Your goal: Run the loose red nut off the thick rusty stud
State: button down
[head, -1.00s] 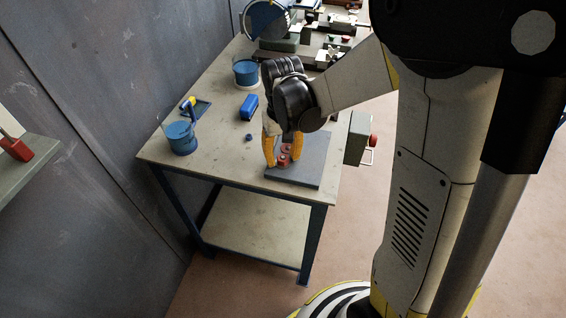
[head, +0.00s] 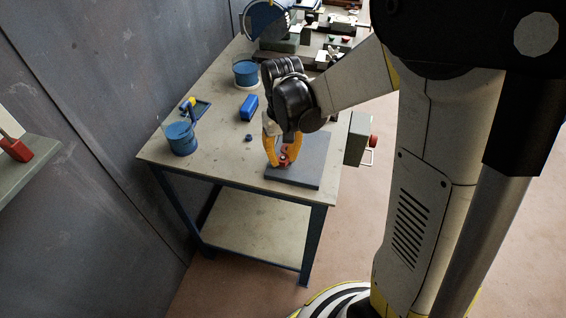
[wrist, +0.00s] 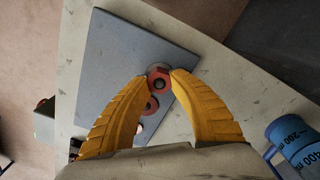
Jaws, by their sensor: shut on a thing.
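A red nut (wrist: 159,77) sits on a stud over a grey plate (wrist: 120,60) in the wrist view. The stud's dark end (wrist: 159,84) shows in the nut's middle; its rust and thickness cannot be made out. My gripper (wrist: 158,79) points down with its yellow fingertips against opposite sides of this nut, shut on it. A second red nut (wrist: 151,104) is close by, between the fingers and nearer the palm. In the head view my gripper (head: 283,163) is over the plate (head: 308,170) at the table's near right corner, and the fingers partly hide the red parts.
The plate lies on a worn table (head: 215,165). A green box with a red knob (head: 358,138) is at the right edge.

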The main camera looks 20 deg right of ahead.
jog(key=n, duration=0.5)
jog(key=shift+a+n, duration=0.1)
jog(key=shift+n, duration=0.3)
jog(key=n, duration=0.4)
jog(key=shift+a+n, duration=0.1)
jog(key=shift+n, duration=0.3)
jog(key=shift+r, duration=0.1)
jog(key=shift+r+p, duration=1.85)
jog(key=shift+r, duration=0.6)
